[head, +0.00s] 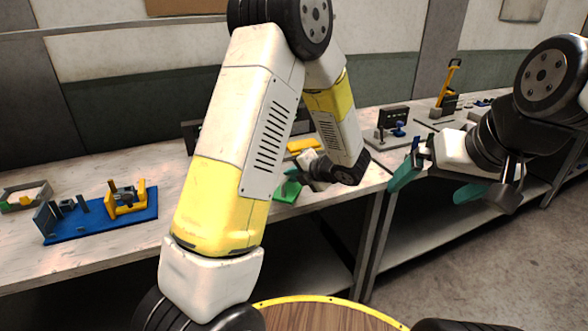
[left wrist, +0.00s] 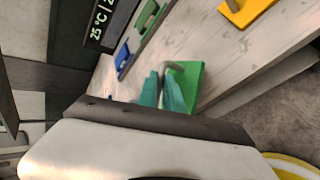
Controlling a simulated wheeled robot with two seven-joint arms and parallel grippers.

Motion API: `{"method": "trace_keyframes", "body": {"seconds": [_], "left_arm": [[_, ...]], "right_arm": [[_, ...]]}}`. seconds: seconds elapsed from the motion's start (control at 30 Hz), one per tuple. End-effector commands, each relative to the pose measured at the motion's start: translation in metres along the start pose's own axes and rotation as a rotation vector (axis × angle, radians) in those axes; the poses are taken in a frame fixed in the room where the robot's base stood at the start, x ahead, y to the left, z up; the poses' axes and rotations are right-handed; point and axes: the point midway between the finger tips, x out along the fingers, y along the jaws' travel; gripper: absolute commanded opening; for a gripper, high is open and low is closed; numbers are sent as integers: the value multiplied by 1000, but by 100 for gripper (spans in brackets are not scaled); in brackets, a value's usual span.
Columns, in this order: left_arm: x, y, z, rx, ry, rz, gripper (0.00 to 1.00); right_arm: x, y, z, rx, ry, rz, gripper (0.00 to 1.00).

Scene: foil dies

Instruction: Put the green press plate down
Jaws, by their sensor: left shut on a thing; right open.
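The green press plate (head: 289,190) shows near the front edge of the worktable, partly hidden behind my left arm in the head view. In the left wrist view the plate (left wrist: 188,84) is a flat green piece with a grey handle. My left gripper (left wrist: 166,88) is shut on it, its teal fingers close together at the handle. In the head view its fingers are mostly hidden. I cannot tell whether the plate touches the tabletop. My right gripper (head: 433,178) is open and empty, out in front of the tables at the right.
A yellow plate (head: 303,145) lies on the table behind; a blue piece (left wrist: 122,58) shows near a display (left wrist: 101,22). A blue fixture base (head: 105,217) and a grey tray (head: 24,197) stand at the left. Bare tabletop (left wrist: 222,65) surrounds the green plate.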

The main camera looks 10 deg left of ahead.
Motion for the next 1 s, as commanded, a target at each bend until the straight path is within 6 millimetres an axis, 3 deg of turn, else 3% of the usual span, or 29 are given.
{"method": "trace_keyframes", "body": {"seconds": [0.1, 0.3, 0.47, 0.73, 1.0], "left_arm": [[27, 12, 12, -4, 2, 3, 0], [56, 23, 26, -2, 0, 3, 0], [63, 24, 30, 1, -1, 1, 0], [80, -1, 22, 3, 1, 1, 0], [81, -3, 22, 0, -2, 2, 0]], "right_arm": [[0, 0, 0, 0, 0, 0, 100], [0, 0, 0, 0, 0, 0, 100], [0, 0, 0, 0, 0, 0, 100], [0, 0, 0, 0, 0, 0, 100], [0, 0, 0, 0, 0, 0, 100]]}}
